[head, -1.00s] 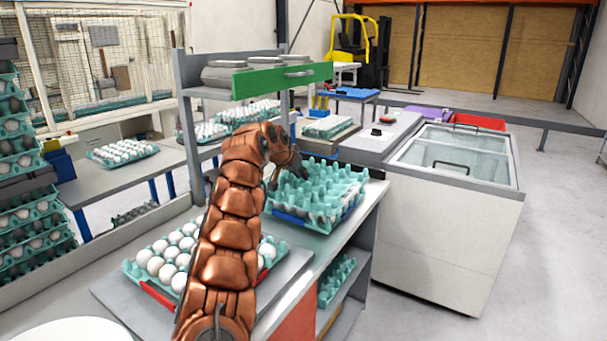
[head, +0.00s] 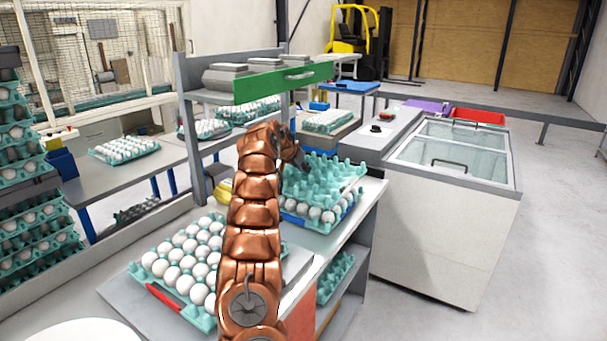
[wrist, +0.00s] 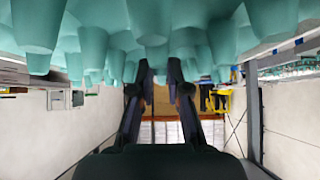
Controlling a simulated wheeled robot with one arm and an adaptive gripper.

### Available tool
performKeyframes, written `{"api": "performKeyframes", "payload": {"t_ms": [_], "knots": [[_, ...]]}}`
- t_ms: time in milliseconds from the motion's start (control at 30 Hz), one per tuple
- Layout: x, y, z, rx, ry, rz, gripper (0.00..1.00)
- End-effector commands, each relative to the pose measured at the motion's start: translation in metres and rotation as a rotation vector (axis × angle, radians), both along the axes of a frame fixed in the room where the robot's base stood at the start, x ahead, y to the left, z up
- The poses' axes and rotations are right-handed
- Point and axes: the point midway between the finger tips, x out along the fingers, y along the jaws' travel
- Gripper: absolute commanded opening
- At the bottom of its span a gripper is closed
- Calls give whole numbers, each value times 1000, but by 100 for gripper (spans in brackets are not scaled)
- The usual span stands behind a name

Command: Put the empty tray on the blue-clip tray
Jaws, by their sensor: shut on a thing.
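The empty teal tray (head: 335,172) is in my gripper (head: 303,165), which is shut on its near-left part. In the wrist view my gripper's fingers (wrist: 159,80) reach the underside of the empty tray (wrist: 145,25), whose cups fill the top. The blue-clip tray (head: 291,219), full of white eggs, sits on the bench directly below the empty tray. Eggs show along its front and right side between the two trays. The empty tray looks slightly tilted. Whether it touches the eggs I cannot tell. My arm hides part of the left side.
A red-clip tray (head: 168,299) of white eggs lies on a grey plate at the front left. A green-fronted shelf (head: 283,79) stands behind my arm. A white chest freezer (head: 450,220) is at the right. Stacked egg trays (head: 30,225) stand at the far left.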

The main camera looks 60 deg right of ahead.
Motion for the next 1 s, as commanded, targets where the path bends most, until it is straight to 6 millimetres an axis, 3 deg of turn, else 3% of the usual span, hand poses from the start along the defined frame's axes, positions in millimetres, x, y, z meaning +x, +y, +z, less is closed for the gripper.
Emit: {"api": "performKeyframes", "payload": {"t_ms": [367, 733, 1000], "knots": [[2, -6, -2, 3, 1, -1, 0], [3, -5, -34, 4, 2, 1, 0], [2, -5, -37, 2, 0, 0, 0]]}}
